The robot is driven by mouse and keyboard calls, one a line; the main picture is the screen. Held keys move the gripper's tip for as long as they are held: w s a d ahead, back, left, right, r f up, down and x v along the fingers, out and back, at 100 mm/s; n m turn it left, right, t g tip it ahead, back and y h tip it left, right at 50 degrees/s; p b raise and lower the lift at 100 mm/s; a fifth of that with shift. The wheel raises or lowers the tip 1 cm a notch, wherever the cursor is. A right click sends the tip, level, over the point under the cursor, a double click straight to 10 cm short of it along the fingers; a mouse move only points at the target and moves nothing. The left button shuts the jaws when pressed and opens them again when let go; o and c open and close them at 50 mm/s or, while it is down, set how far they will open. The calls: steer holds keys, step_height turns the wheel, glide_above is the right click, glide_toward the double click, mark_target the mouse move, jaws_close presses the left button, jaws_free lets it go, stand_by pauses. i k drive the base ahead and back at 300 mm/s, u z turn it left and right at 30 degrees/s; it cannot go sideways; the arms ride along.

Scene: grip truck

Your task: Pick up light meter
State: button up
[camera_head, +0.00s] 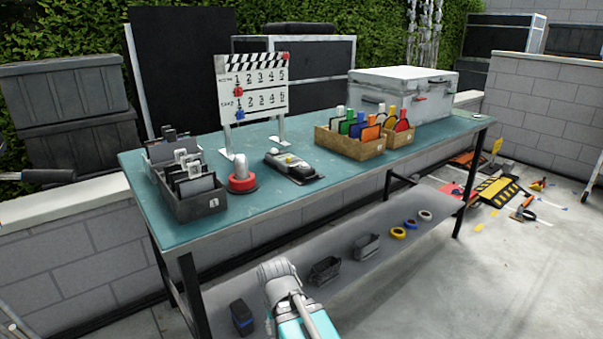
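A dark, rounded handheld device with pale details on top (292,166) lies flat near the front edge of the teal table (330,180); it looks like the light meter, though its face is too small to read. My gripper (275,268) shows as a grey end on a teal arm at the bottom centre. It is in front of the lower shelf, below the table's front edge and apart from the device. Its fingers cannot be made out.
Left of the device is a red-based dome lamp (242,180), then a grey divided bin (203,205). A clapperboard (252,88) stands behind. A wooden box of coloured cards (352,149) and a white case (400,85) are right. The lower shelf (350,275) holds small items.

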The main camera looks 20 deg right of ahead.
mark_target(294, 168)
steer(key=u, duration=0.05)
steer(key=k, duration=1)
steer(key=z, duration=0.65)
steer(key=i, duration=1)
